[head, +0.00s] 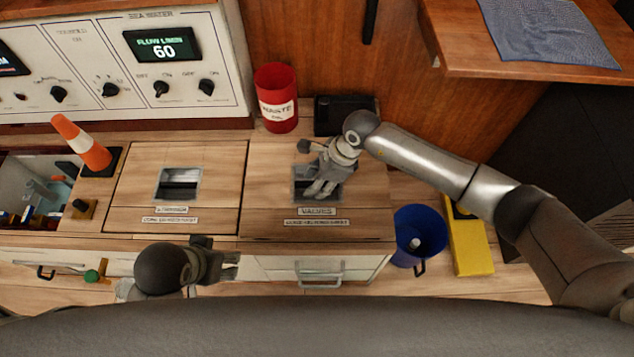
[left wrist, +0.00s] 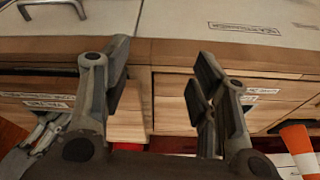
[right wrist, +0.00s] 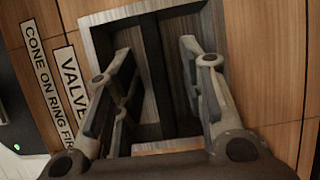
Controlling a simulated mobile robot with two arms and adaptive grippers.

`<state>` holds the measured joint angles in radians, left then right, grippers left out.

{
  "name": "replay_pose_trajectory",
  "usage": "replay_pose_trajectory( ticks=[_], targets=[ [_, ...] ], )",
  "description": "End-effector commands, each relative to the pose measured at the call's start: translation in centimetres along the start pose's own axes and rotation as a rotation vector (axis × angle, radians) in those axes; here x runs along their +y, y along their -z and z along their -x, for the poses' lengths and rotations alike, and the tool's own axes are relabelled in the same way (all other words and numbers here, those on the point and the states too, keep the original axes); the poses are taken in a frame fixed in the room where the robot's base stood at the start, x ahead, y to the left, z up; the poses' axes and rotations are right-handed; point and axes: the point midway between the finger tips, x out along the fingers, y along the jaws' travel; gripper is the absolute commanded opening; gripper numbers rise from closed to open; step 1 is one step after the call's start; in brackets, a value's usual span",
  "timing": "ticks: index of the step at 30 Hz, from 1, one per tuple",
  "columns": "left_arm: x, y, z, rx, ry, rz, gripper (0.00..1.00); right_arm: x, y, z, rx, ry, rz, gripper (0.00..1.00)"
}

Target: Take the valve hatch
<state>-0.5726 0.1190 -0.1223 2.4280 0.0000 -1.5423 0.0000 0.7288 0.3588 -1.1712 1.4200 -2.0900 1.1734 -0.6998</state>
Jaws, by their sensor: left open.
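The valve hatch (head: 264,180) is a wooden lid in the counter, labelled "VALVES", with a metal-framed recessed grip near its middle. It looks closed and level with the counter. My right gripper (head: 322,187) is over this recess. In the right wrist view the right gripper's fingers (right wrist: 157,65) are apart, with the grey recess frame (right wrist: 100,35) and a dark bar (right wrist: 153,65) between them. I cannot tell whether they touch the bar. My left gripper (head: 225,262) is open and empty by the counter's front edge; its spread fingers (left wrist: 160,75) show in the left wrist view.
A second hatch (head: 137,175) lies to the left, with an orange-white cone (head: 82,143) farther left. A red waste can (head: 276,98) and a black box (head: 340,112) stand behind the valve hatch. A blue bucket (head: 418,236) and yellow object (head: 468,245) are at right.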

Motion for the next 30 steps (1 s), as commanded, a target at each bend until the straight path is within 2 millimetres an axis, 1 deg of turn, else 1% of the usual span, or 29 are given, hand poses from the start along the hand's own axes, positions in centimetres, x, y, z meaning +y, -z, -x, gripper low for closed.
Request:
replay_pose_trajectory(
  ticks=[4, 23, 30],
  targets=[
    [-0.02, 0.02, 0.34, 0.002, 0.001, 0.000, 0.54, 0.08, 0.02, -0.20, 0.000, 0.000, 0.000, 0.38],
    [-0.01, -0.15, 0.44, 0.001, 0.001, 0.001, 0.54, 0.07, 0.19, -0.52, 0.001, 0.000, 0.000, 0.38],
    [-0.01, -0.10, 0.79, 0.003, 0.001, 0.001, 0.54, 0.08, 0.16, -0.45, 0.001, 0.000, 0.000, 0.07]
  ],
)
